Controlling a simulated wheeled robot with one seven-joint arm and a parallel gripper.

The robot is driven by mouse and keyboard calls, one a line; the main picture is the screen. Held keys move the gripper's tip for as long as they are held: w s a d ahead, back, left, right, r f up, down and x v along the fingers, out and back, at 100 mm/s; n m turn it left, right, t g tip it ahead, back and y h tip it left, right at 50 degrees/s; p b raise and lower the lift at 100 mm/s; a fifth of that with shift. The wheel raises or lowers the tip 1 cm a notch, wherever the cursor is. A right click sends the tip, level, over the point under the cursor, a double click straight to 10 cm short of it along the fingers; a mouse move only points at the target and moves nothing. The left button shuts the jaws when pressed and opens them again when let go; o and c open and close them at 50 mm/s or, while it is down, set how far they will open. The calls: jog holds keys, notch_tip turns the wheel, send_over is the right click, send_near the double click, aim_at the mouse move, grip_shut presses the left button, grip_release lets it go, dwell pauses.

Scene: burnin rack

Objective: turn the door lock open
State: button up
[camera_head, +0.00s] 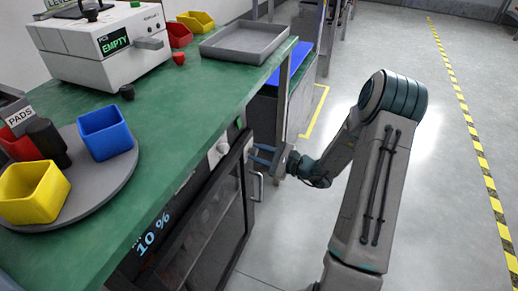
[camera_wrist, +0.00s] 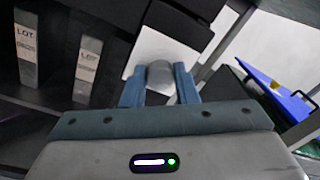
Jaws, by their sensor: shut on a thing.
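The door lock is a light grey rounded knob (camera_wrist: 160,72) on a pale plate (camera_wrist: 165,45) in the wrist view. My gripper (camera_wrist: 159,86) has its two blue fingers on either side of the knob and is shut on it. In the head view my gripper (camera_head: 262,155) reaches the upper right corner of the dark framed door (camera_head: 212,215) under the bench. The fingers mostly hide the lock there. The door looks shut, and a metal bar handle (camera_head: 258,186) sits just below my gripper.
The green bench top (camera_head: 190,110) overhangs the door, with a white round knob (camera_head: 222,146) on the front below its edge. A bench leg (camera_head: 283,95) stands close behind my gripper. The floor at right is clear.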

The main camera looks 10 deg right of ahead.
jog(key=m+p, duration=0.4)
jog(key=shift+r+m+p, duration=0.3)
jog(key=shift+r+p, duration=0.05)
jog(key=shift+p, duration=0.05)
jog(key=m+p, duration=0.3)
jog(key=shift+w+p, duration=0.1)
jog(key=shift+p, duration=0.2)
jog(key=m+p, duration=0.3)
jog(key=m, duration=0.1)
jog(key=shift+d+f+m+g, duration=0.1)
jog(key=shift+m+g, duration=0.2)
jog(key=shift+g, duration=0.1)
jog(key=shift+f+m+p, duration=0.15)
jog(key=shift+m+p, duration=0.8)
jog(key=shift+m, duration=0.35)
jog(key=o, duration=1)
